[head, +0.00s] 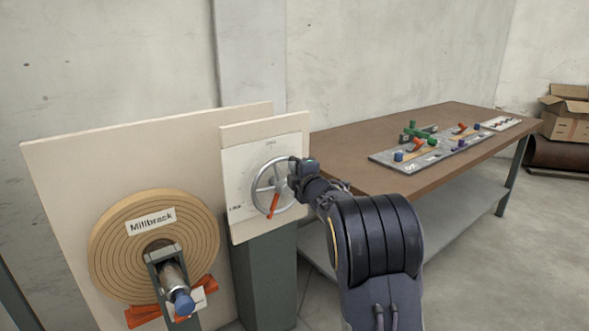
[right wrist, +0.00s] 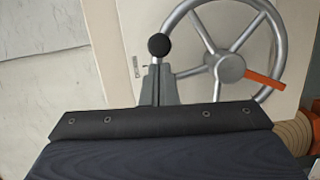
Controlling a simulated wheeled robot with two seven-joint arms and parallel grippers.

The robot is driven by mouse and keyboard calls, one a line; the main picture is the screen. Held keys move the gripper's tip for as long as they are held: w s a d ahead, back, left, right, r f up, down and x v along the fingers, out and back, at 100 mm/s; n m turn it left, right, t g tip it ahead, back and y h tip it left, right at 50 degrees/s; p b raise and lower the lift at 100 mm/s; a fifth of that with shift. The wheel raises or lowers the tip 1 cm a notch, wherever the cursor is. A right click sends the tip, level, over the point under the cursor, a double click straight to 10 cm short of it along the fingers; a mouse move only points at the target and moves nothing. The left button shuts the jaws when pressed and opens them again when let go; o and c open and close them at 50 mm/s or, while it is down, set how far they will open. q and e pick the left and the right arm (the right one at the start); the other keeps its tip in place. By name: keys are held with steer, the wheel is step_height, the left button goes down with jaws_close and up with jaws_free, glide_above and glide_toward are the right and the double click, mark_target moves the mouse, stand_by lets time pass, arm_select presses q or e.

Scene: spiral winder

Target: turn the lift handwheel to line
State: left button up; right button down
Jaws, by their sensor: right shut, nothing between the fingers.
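The silver spoked handwheel (head: 255,187) is mounted on an upright cream panel (head: 238,160). An orange pointer (head: 272,207) slants down from its hub in the head view. In the right wrist view, the handwheel's hub (right wrist: 229,67) and orange pointer (right wrist: 264,80) are clear, and a round black knob (right wrist: 159,46) sits at the rim. My right gripper (head: 300,170) is at the wheel's upper right side in the head view. In the right wrist view its fingers (right wrist: 160,84) are together, just below the knob, with nothing visibly between them. Whether they touch the knob is unclear. My left gripper is out of view.
A wooden spiral reel marked Millbrack (head: 107,240) stands left of the wheel, with a blue-ended spindle (head: 183,302). A brown-topped workbench (head: 355,135) carries a grey fixture board (head: 385,160). Cardboard boxes (head: 566,125) stand far right.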

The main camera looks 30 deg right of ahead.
steer(key=shift+d+m+p, duration=0.25)
steer(key=shift+m+p, duration=0.05)
steer(key=shift+p, duration=0.2)
steer(key=shift+d+m+p, duration=0.3)
steer(key=shift+m+p, duration=0.05)
steer(key=shift+m, duration=0.05)
